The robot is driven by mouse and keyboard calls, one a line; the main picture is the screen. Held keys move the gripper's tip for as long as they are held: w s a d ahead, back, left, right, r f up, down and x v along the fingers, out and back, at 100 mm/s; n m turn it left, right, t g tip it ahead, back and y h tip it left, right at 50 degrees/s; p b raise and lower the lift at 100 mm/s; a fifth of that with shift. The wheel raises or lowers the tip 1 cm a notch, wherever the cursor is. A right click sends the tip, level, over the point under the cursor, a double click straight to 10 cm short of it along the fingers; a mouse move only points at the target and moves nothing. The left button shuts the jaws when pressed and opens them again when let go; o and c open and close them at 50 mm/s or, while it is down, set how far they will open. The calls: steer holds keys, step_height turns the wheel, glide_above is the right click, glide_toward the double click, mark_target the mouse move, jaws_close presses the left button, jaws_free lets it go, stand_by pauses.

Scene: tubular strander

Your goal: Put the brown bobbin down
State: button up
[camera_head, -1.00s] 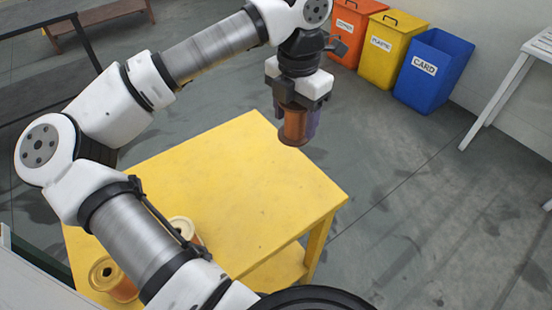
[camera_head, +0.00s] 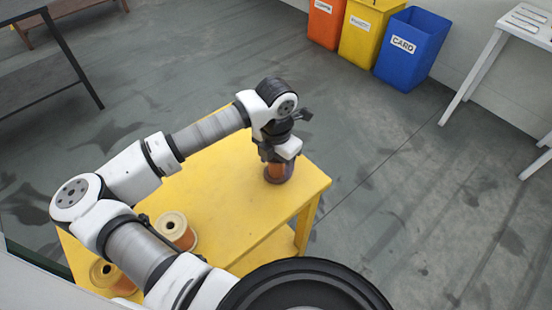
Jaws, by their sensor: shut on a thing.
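The brown bobbin (camera_head: 276,173) is upright at the far right part of the yellow table (camera_head: 228,215). My gripper (camera_head: 278,160) points down and is shut on the bobbin from above. The bobbin's base looks to be at or very close to the tabletop; I cannot tell whether it touches. The fingers and the palm hide the bobbin's top.
Two other bobbins stand on the table's left part: one with a pale flange (camera_head: 174,228) and one nearer (camera_head: 108,275), partly hidden by my arm. The table's middle is clear. Orange, yellow and blue bins (camera_head: 405,60) and a white table (camera_head: 500,50) stand beyond.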

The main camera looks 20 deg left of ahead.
steer(key=shift+f+b, duration=0.25)
steer(key=shift+b, duration=0.1)
steer(key=o, duration=1)
steer(key=shift+r, duration=0.1)
steer(key=shift+r, duration=0.1)
steer(key=shift+r+p, duration=0.25)
steer(key=shift+p, duration=0.2)
step_height(320, 180, up, 12)
steer(key=b, duration=0.2)
steer(key=shift+f, duration=0.2)
